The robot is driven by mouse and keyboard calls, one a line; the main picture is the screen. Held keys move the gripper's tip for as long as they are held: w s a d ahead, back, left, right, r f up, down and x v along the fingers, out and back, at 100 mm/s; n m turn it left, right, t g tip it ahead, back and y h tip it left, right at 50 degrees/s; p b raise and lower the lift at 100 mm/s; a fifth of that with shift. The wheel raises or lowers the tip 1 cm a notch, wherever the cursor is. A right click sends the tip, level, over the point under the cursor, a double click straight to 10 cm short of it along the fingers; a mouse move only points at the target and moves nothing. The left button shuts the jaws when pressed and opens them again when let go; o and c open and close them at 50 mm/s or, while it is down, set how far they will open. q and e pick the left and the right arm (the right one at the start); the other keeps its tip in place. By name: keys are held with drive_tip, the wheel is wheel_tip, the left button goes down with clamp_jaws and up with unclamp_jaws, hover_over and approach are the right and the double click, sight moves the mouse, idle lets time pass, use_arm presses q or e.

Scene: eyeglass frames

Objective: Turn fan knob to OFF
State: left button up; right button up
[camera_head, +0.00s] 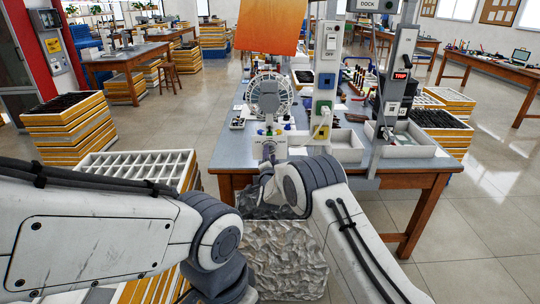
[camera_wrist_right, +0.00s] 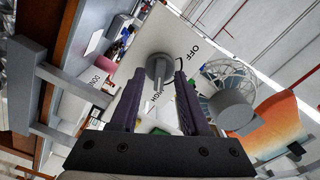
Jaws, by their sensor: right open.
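The fan (camera_head: 270,96), with a round wire guard, stands at the near end of the grey workbench (camera_head: 222,152). In the right wrist view, the grey round fan knob (camera_wrist_right: 160,67) sits on a light panel (camera_wrist_right: 180,38) printed OFF and HIGH. Its narrow grip bar points toward the lower edge of the picture, near HIGH and away from OFF. My right gripper (camera_head: 268,146) is in front of the fan's base. In the right wrist view its dark fingers are open, one on each side of the knob; contact is unclear. My left gripper is out of view.
A power strip with a plug (camera_head: 322,120) rises right of the fan. White bins (camera_head: 345,146) sit on the bench's right side. An orange sheet (camera_head: 268,26) hangs above the fan. Stacked yellow crates (camera_head: 68,128) stand on the left.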

drive_tip(key=shift+w, duration=0.1)
clamp_jaws()
